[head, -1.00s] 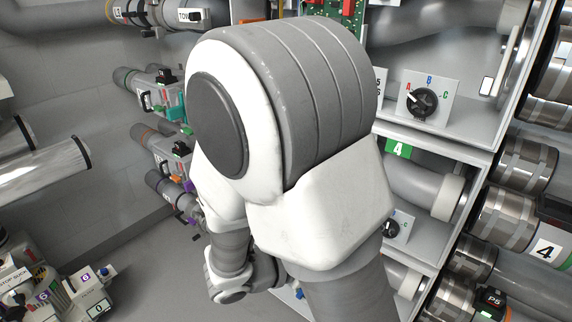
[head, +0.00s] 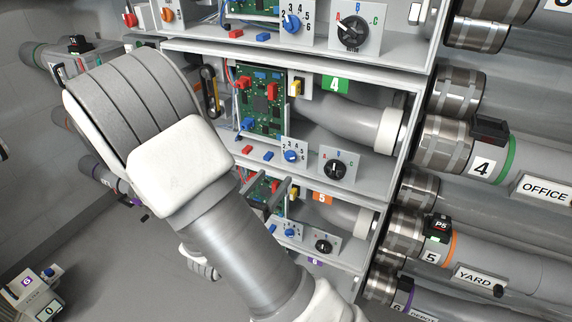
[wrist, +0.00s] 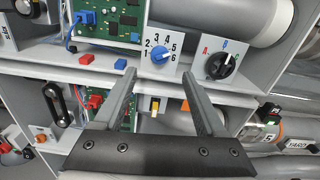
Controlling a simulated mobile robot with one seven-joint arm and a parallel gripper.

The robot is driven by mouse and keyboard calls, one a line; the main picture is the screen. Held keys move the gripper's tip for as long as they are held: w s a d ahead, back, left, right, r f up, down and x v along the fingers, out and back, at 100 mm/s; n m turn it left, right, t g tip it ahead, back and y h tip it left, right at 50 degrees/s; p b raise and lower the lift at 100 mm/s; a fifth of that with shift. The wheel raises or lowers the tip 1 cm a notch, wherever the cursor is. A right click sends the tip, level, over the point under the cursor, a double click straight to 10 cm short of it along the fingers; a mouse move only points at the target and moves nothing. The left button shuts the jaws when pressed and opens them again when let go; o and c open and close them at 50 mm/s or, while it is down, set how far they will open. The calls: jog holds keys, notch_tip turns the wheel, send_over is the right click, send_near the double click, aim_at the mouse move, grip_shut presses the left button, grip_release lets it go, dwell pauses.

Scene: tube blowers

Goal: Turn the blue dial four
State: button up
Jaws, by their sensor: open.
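The blue dial (head: 291,156) is on a white plate numbered 1 to 6, on the front ledge of the unit with the green 4 label (head: 336,84). It also shows in the wrist view (wrist: 160,57), above and between my fingertips; its pointer setting is too small to read surely. My gripper (head: 268,184) is open and empty, just below that ledge in the head view. In the wrist view its two fingers (wrist: 158,74) point toward the dial plate, apart from the dial.
A black A-B-C dial (head: 336,169) stands just right of the blue dial. Red and blue blocks lie on the ledge to its left. Similar units are above and below, the lower one with another blue dial (head: 290,231). Pipes (head: 470,150) line the right.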

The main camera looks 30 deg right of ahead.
aim_at(288, 159)
jog(key=b+x, duration=0.1)
jog(key=x, duration=0.7)
grip_shut()
